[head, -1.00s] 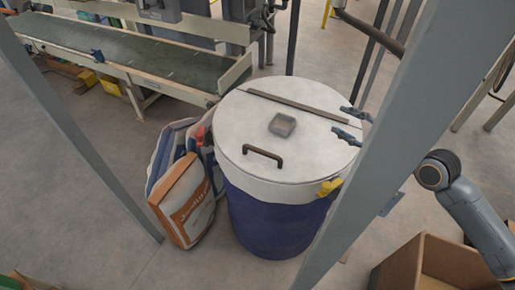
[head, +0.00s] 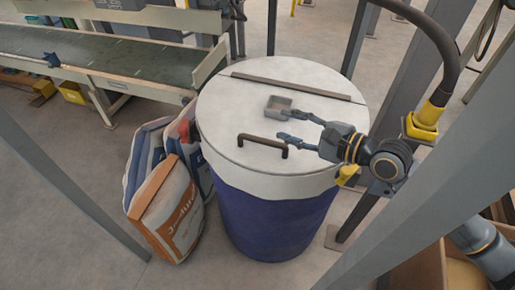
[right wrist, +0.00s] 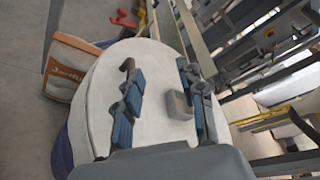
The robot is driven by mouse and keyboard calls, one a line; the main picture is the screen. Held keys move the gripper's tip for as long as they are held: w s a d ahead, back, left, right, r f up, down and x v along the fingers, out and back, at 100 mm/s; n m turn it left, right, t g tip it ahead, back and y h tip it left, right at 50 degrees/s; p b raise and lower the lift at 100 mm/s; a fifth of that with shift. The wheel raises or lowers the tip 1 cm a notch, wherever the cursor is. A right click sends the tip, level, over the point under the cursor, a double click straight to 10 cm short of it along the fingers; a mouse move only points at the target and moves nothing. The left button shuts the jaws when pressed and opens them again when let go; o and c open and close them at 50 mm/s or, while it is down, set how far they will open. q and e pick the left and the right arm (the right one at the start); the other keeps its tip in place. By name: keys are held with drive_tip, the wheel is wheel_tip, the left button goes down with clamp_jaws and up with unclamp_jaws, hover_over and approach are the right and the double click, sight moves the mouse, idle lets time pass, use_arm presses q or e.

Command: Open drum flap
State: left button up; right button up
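The drum (head: 268,222) is dark blue with a white top and stands upright. The drum flap (head: 233,115) lies flat on top, closed. It has a brown handle (head: 263,143) near its front edge and a long brown strip (head: 290,87) across the back. My right gripper (head: 283,113) is open over the lid, reaching in from the right. Its lower finger is close to the handle's right end; I cannot tell whether they touch. In the right wrist view the handle (right wrist: 127,66) shows beside the left fingertip, not between the fingers. My left gripper is not in view.
A small grey square piece (head: 279,105) sits on the lid between my fingers. Filled sacks (head: 172,210) lean at the drum's left. A conveyor (head: 110,60) stands behind left. Grey posts (head: 65,185) frame the drum, and a cardboard box (head: 420,265) is at the lower right.

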drive_tip(key=b, duration=0.7)
approach(270, 144)
drive_tip(key=x, duration=0.4)
drive_tip(key=shift+w+a, duration=0.25)
drive_tip(key=shift+a, duration=0.05)
drive_tip(key=x, duration=0.7)
drive_tip(key=shift+w+a+f+p, duration=0.1)
drive_tip(key=shift+w+a+p, duration=0.1)
drive_tip(key=shift+p, duration=0.2)
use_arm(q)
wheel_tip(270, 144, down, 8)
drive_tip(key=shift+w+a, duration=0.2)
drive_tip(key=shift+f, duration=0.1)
use_arm(e)
clamp_jaws()
